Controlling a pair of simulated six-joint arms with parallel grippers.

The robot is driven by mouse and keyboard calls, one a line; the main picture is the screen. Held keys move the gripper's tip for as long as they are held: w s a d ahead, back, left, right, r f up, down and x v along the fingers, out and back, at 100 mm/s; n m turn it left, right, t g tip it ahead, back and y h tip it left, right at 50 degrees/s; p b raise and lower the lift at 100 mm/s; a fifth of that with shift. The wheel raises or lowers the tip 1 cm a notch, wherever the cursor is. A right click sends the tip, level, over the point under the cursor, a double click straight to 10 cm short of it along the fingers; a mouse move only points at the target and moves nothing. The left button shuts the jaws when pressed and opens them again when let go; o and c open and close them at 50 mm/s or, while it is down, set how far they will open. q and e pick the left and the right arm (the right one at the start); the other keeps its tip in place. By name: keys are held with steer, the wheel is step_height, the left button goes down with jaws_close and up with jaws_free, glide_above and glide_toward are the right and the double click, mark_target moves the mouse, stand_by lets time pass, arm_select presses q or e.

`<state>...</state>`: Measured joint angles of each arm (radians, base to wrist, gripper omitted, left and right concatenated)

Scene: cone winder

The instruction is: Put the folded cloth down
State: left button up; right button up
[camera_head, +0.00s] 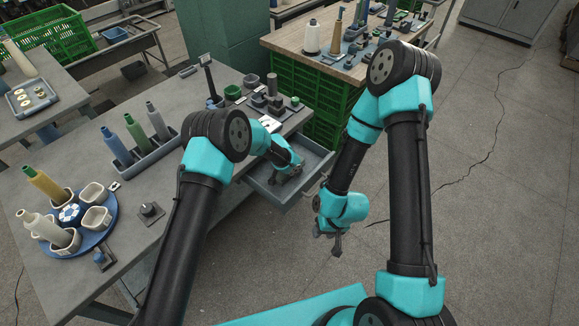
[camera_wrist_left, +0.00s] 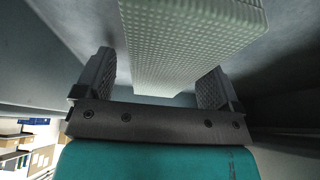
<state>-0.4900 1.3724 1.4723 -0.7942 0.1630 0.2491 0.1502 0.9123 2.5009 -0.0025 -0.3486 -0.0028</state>
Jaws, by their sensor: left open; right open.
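The folded cloth (camera_wrist_left: 190,40) shows in the left wrist view as a pale grey-green block with a dimpled texture. My left gripper (camera_wrist_left: 160,68) is open, with one finger on each side of the cloth's near end and a visible gap beside it. In the head view my left gripper (camera_head: 291,172) is low inside the open grey drawer (camera_head: 262,187); the cloth cannot be made out there, behind my arm and gripper. My right gripper (camera_head: 329,240) is open and empty, hanging over the floor to the right of the drawer.
The workbench (camera_head: 185,95) carries a rack of cones (camera_head: 150,155), a round blue turntable (camera_head: 88,238) with cups and cones, and small fixtures near the drawer. A wooden-topped table (camera_head: 345,70) with green crates stands behind. The floor at right is clear.

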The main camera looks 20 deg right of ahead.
arm_select(q)
steer(key=v, duration=1.2)
steer(key=shift+r, duration=0.2)
steer(key=shift+w, duration=0.1)
arm_select(e)
steer(key=shift+c, duration=0.2)
stand_by(1.0)
